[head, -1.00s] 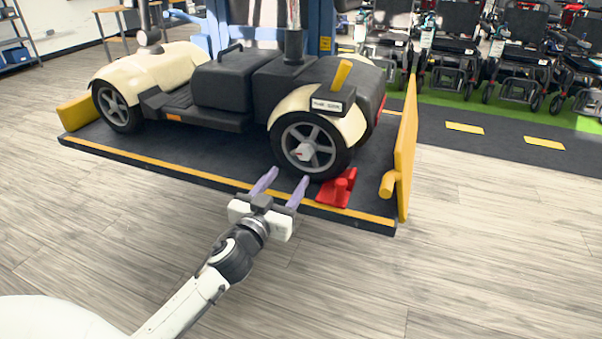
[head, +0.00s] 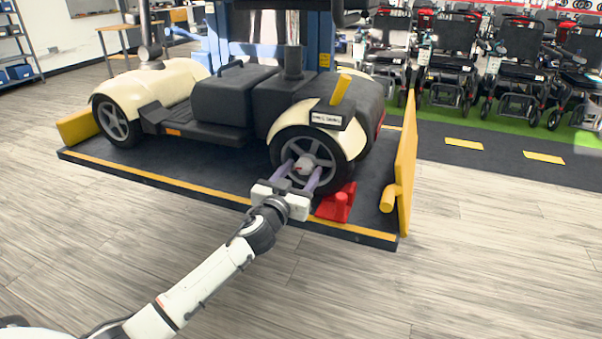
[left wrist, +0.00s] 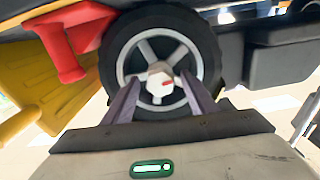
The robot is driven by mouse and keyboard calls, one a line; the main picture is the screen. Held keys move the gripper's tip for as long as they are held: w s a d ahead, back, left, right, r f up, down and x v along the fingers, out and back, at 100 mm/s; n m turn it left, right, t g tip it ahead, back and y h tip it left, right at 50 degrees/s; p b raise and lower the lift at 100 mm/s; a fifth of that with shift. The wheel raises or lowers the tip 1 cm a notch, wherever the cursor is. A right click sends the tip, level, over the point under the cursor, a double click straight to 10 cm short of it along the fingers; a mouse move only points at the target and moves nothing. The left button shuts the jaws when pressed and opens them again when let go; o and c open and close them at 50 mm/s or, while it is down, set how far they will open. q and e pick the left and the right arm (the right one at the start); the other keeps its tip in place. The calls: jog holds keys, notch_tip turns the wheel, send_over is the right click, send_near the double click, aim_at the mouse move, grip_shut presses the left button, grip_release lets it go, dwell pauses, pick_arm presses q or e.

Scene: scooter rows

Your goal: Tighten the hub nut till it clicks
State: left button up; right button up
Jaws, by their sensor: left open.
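The hub nut (left wrist: 160,83) is a pale hexagon with a red mark, at the centre of the grey-spoked rear wheel (left wrist: 203,50). In the head view the hub nut (head: 304,165) shows small on the wheel (head: 342,170) of the cream scooter (head: 270,105). My left gripper (head: 302,172) is open in front of the wheel, its two purple fingers pointing at the hub. In the left wrist view the fingers (left wrist: 160,90) stand either side of the nut, with gaps on both sides. I cannot tell how deep they reach. My right gripper is not in view.
The scooter stands on a dark platform (head: 220,190) with a yellow edge stripe. A red chock (head: 338,204) lies by the wheel, close right of my gripper. A yellow end flap (head: 406,165) rises at the platform's right end. The floor in front is clear.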

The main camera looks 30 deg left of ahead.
pick_arm(q)
jog(key=c, duration=1.1)
jog(key=shift+m, duration=0.3)
